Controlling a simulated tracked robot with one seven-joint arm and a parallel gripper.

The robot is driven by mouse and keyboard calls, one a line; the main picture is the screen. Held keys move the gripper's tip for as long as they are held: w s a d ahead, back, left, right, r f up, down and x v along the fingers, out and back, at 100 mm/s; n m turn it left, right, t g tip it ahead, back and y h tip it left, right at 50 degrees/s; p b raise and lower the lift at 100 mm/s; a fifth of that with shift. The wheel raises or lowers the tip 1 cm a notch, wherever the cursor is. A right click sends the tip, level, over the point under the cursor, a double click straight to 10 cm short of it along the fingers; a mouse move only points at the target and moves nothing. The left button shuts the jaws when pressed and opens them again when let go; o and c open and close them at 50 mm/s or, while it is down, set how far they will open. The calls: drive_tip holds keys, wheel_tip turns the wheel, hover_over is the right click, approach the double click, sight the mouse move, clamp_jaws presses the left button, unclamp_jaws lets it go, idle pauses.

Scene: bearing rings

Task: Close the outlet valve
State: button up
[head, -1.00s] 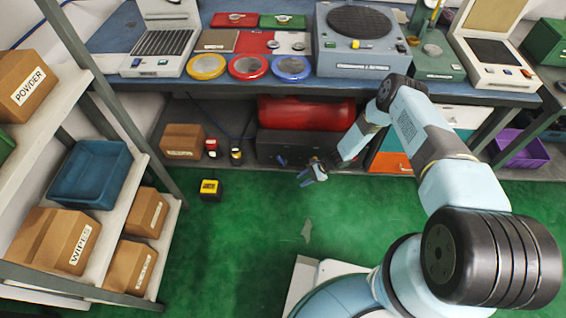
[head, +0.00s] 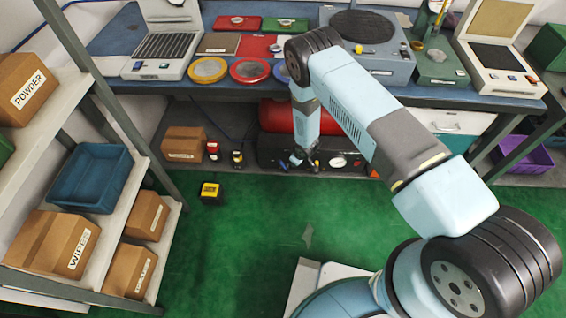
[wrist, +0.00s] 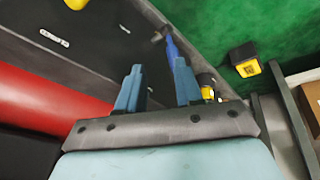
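A blue lever handle (wrist: 170,46), which looks like the outlet valve, stands at the edge of a dark unit (wrist: 95,45) under the bench. My gripper (wrist: 157,66) is open, its two blue fingers apart with nothing seen between them. In the wrist view the lever shows just beyond the right fingertip; I cannot tell whether they touch. In the head view my gripper (head: 300,160) is low in front of the dark unit (head: 268,148), and my arm partly hides the red tank (head: 278,114) above it. The lever is hard to make out there.
A round gauge (head: 338,162) sits on the unit's front, right of my gripper. A yellow-and-black box (head: 210,191) is on the green floor. Small bottles (head: 237,157) and a cardboard box (head: 183,143) stand left of the unit. The bench top (head: 225,82) is above.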

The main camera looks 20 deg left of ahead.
sight(282, 163)
drive_tip(key=w+a+f, duration=0.1)
drive_tip(key=a+f, duration=0.1)
drive_tip(key=f, duration=0.1)
drive_tip(key=w+a+f+n, duration=0.1)
drive_tip(key=a+f, duration=0.2)
drive_tip(key=f, duration=0.1)
drive_tip(key=a+f+n+y, duration=0.1)
drive_tip(key=a+f, duration=0.1)
drive_tip(key=f, duration=0.1)
drive_tip(key=shift+w+a+f, duration=0.2)
drive_tip(key=shift+w+a, duration=0.15)
drive_tip(key=shift+w, duration=0.05)
drive_tip(key=shift+c, duration=0.3)
clamp_jaws()
idle(0.3)
